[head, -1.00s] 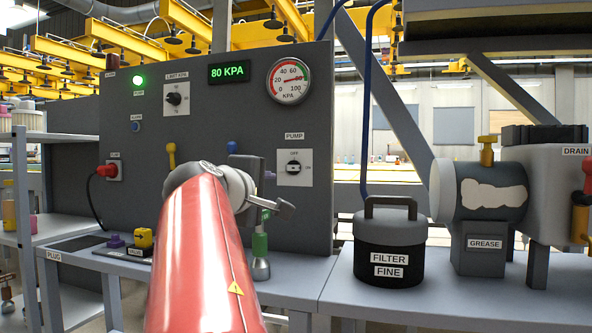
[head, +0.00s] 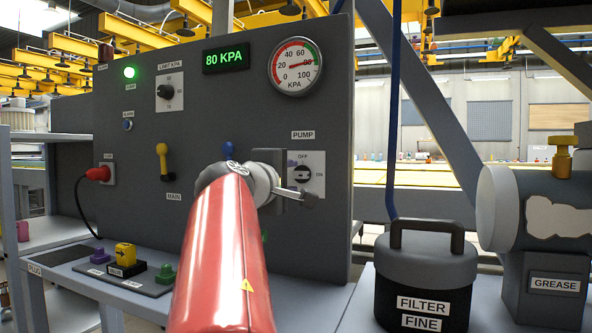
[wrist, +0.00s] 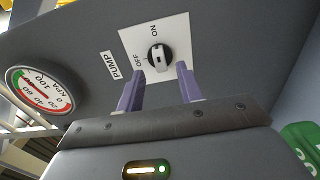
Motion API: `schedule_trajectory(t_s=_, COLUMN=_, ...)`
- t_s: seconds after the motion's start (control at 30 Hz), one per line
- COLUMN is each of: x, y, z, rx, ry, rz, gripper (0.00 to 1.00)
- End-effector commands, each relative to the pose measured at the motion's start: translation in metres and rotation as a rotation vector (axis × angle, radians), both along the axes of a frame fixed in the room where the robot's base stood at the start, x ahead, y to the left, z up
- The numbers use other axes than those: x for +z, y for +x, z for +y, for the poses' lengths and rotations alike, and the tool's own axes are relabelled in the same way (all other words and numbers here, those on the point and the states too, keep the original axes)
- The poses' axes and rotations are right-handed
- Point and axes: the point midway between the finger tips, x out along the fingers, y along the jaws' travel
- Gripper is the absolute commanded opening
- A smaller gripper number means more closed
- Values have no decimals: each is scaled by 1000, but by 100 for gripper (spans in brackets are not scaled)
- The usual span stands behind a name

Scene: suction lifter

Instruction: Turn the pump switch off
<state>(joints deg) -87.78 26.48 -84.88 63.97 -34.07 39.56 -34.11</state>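The pump switch (head: 303,174) is a round dark knob on a white plate, below the PUMP label on the grey panel. OFF is at the top of its plate and ON at the right; its bar lies sideways, towards ON. It also shows in the wrist view (wrist: 159,58), with its bar towards ON. My gripper (wrist: 160,86) is open, its two purple fingers apart and pointing at the plate. The knob shows beyond and between the fingertips, with nothing held. In the head view my red arm hides part of the panel left of the switch.
The gauge (head: 295,67) and the 80 KPA display (head: 225,58) are above the switch. A yellow main lever (head: 163,161) and a red plug (head: 99,174) are to the left. A filter canister (head: 424,275) stands on the bench at the right.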

Motion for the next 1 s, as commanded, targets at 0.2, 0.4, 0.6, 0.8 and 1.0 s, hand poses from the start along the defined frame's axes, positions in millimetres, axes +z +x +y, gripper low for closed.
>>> schedule_trajectory(t_s=0.2, x=2, y=24, z=-9, rx=-2, ry=-1, rz=0, gripper=36)
schedule_trajectory(t_s=0.4, x=0, y=31, z=-11, rx=1, ry=-1, rz=0, gripper=36)
schedule_trajectory(t_s=0.6, x=0, y=31, z=-11, rx=1, ry=0, rz=0, gripper=36)
schedule_trajectory(t_s=0.8, x=0, y=31, z=-11, rx=1, ry=0, rz=0, gripper=10)
schedule_trajectory(t_s=1.0, x=-1, y=31, z=-11, rx=1, ry=0, rz=1, gripper=0)
